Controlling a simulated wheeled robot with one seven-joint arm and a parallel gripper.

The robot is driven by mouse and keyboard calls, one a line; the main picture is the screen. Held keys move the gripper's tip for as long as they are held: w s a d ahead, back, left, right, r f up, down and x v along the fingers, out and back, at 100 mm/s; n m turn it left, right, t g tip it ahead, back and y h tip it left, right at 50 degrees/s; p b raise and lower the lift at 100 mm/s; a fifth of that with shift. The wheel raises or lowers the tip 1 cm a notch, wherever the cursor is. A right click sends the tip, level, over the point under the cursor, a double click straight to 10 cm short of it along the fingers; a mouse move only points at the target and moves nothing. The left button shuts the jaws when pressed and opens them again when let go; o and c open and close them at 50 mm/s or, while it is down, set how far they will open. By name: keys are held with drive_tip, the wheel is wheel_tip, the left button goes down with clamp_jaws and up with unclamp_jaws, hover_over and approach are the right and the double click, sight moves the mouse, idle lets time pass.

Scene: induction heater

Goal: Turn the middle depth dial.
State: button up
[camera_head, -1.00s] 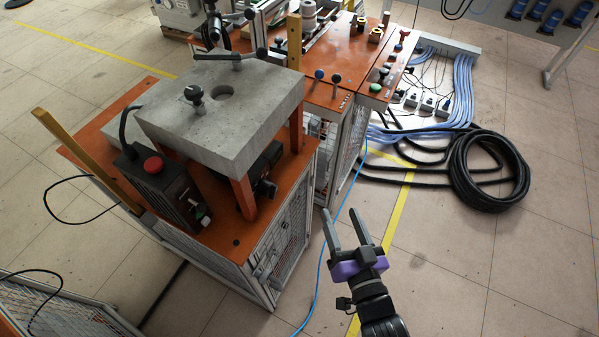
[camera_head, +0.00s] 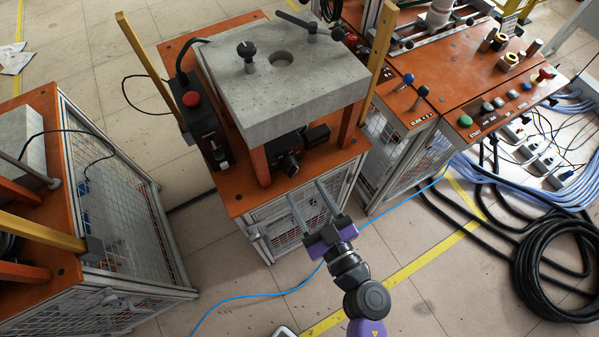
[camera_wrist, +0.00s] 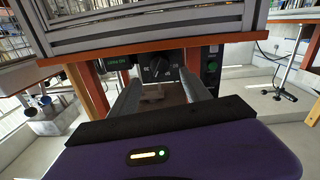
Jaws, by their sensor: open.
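A black dial (camera_head: 291,164) is on the front of a dark control box under the concrete slab (camera_head: 285,85). In the wrist view, which looks upside down, the dial (camera_wrist: 157,68) has pale marks around it and lies just beyond the fingertips. My gripper (camera_head: 305,189) is open and empty, in front of and a little below the orange tabletop's front edge in the head view. In the wrist view my gripper (camera_wrist: 160,78) has its two fingers apart, on either side of the dial in the picture, not touching it. I cannot read the dial's setting.
The orange tabletop (camera_head: 245,200) and a post flank the dial. A black box with a red button (camera_head: 191,99) stands at left, and an orange console with several knobs (camera_head: 465,75) at right. A blue cable (camera_head: 262,294) crosses the floor.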

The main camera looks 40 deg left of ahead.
sight(294, 174)
drive_tip(key=shift+x, duration=3.15)
clamp_jaws()
